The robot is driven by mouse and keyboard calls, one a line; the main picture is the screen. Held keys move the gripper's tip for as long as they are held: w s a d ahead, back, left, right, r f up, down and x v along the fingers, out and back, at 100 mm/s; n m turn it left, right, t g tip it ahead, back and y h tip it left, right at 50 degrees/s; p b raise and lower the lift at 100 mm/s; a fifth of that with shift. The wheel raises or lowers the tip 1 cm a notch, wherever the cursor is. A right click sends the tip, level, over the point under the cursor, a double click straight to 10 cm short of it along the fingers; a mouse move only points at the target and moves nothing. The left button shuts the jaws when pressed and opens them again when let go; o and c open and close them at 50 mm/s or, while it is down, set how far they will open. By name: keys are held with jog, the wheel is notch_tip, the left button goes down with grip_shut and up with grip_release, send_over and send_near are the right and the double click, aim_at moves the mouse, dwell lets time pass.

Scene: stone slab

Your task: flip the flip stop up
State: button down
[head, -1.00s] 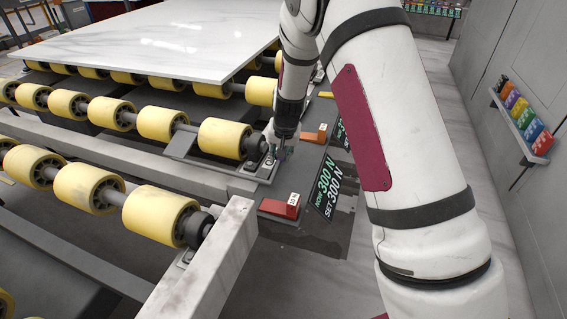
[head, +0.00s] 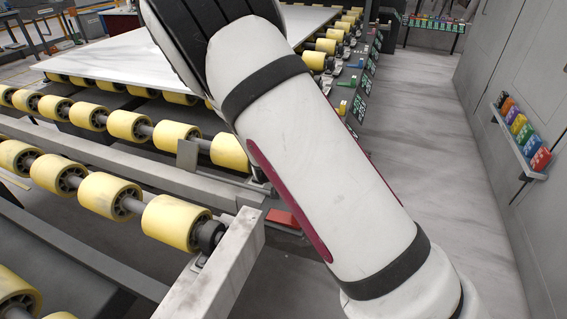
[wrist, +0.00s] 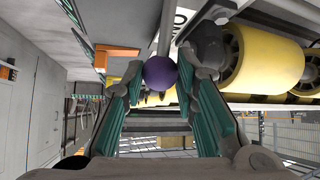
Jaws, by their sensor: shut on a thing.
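In the wrist view my gripper (wrist: 160,76) has its two teal-padded fingers around a purple ball knob (wrist: 159,72) on a grey rod, and is shut on it. In the head view my own arm hides the gripper and the knob. A small grey plate (head: 187,155), which looks like the flip stop's plate, stands roughly upright beside the near yellow rollers. I cannot see how the plate joins the knob's rod.
Rows of yellow rollers (head: 171,222) and grey beams (head: 218,262) fill the left. A white stone slab (head: 150,52) lies on the rollers behind. A red block (head: 283,218) sits near the beam end. The floor (head: 430,130) at right is clear up to the wall.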

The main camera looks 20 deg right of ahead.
jog(key=shift+s+a+t+h+p, duration=0.2)
jog(key=shift+s+a+t+h, duration=0.1)
jog(key=shift+s+a+t, duration=0.25)
jog(key=shift+s+a+t+h+p, duration=0.2)
jog(key=shift+s+a+t+h, duration=0.15)
jog(key=shift+s, duration=0.25)
jog(key=shift+s+a+f+p, duration=0.25)
jog(key=shift+s+a+p, duration=0.15)
jog(key=shift+s+a, duration=0.35)
jog(key=shift+s+d, duration=0.1)
jog(key=shift+s, duration=0.05)
jog(key=c, duration=1.3)
grip_release()
jog(key=shift+r, duration=0.15)
jog(key=v, duration=1.1)
jog(key=shift+s+r, duration=0.25)
jog(key=shift+s, duration=0.05)
